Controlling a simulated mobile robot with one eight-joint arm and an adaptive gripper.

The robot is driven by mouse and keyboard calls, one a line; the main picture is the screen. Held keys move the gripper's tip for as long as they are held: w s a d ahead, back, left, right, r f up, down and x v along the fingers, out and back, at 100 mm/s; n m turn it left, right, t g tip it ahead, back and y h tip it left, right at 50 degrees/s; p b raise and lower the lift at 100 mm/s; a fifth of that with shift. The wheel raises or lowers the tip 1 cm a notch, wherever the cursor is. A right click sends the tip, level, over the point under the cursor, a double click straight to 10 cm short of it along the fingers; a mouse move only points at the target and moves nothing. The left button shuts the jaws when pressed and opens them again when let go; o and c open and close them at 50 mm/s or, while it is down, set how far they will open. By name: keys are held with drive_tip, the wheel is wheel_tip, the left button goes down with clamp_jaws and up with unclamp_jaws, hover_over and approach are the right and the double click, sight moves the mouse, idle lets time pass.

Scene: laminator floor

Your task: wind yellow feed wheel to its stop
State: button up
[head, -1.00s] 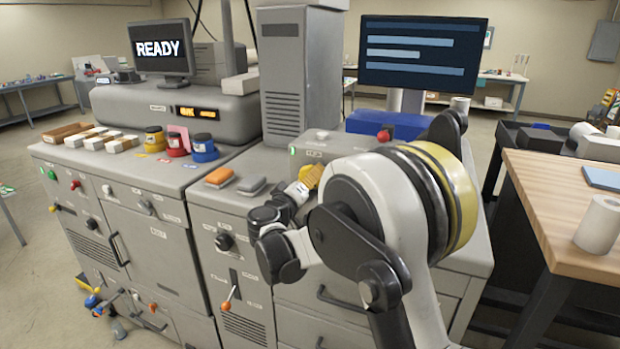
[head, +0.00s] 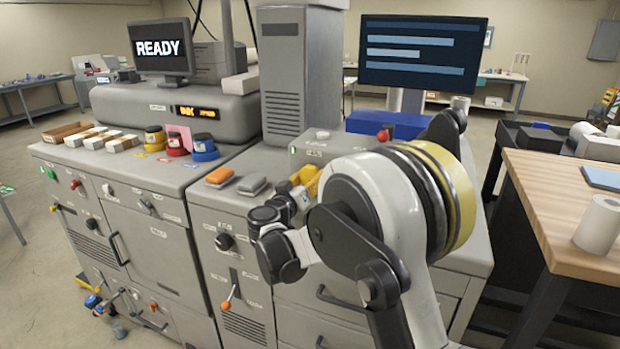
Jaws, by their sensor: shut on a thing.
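The yellow feed wheel (head: 311,184) is on the front of the grey machine, right of the orange block, and is partly hidden behind my gripper and arm. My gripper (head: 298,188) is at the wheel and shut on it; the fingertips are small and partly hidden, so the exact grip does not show. The wheel's stop cannot be made out.
An orange block (head: 219,176) and a grey block (head: 252,184) lie on the machine top left of my gripper. A red button (head: 383,135) stands behind the wheel. A black knob (head: 224,241) and an orange-tipped lever (head: 226,304) stick out of the front panel.

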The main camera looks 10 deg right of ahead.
drive_tip(key=shift+r, duration=0.1)
drive_tip(key=o, duration=1.3)
drive_tip(key=shift+c, duration=0.2)
drive_tip(key=v, duration=1.2)
